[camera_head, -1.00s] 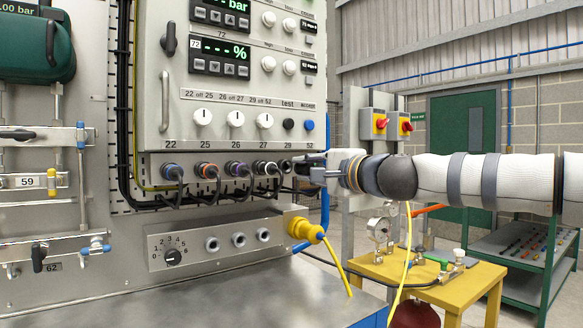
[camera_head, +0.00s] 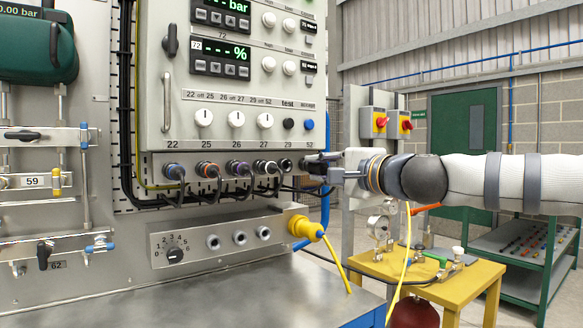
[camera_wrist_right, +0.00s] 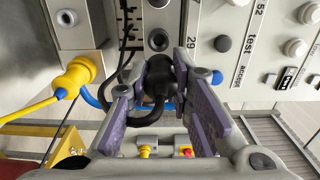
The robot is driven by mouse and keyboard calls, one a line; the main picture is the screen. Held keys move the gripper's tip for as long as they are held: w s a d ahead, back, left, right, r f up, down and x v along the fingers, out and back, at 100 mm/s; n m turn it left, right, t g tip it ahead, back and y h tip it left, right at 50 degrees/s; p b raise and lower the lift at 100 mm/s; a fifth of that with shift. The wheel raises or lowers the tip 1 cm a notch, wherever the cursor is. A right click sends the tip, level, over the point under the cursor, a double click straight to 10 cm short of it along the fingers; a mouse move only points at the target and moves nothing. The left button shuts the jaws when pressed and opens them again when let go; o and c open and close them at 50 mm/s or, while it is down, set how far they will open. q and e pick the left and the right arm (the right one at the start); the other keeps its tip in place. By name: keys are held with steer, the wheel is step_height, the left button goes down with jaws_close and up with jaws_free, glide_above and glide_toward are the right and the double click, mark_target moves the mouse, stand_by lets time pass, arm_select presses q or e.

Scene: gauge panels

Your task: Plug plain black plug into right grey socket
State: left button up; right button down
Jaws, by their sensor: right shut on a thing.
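My right gripper (camera_head: 320,168) is at the right end of the upper plug row, below the label 52. In the right wrist view, my right gripper (camera_wrist_right: 168,78) is shut on the plain black plug (camera_wrist_right: 181,70), between its purple pads. A black cable loops from the plug. The fingers hide part of it in the head view, and I cannot tell how far it stands off the panel. The right grey socket (camera_head: 263,233) is empty on the lower sloped panel, beside two other grey sockets. It also shows in the wrist view (camera_wrist_right: 68,18). My left gripper is out of view.
A yellow plug (camera_head: 303,228) with a yellow cable sits right of the grey sockets. Several ringed plugs (camera_head: 207,169) with hanging cables fill the upper row. A rotary knob (camera_head: 175,256) is left of the sockets. A yellow table (camera_head: 440,280) stands at the right.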

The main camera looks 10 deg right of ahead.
steer(key=shift+f, duration=0.1)
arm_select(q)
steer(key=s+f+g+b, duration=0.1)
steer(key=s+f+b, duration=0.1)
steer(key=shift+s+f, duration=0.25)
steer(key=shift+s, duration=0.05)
arm_select(e)
steer(key=f, duration=0.3)
steer(key=a+f, duration=0.1)
steer(key=f, duration=0.1)
steer(key=shift+s+f, duration=0.25)
steer(key=shift+f, duration=0.1)
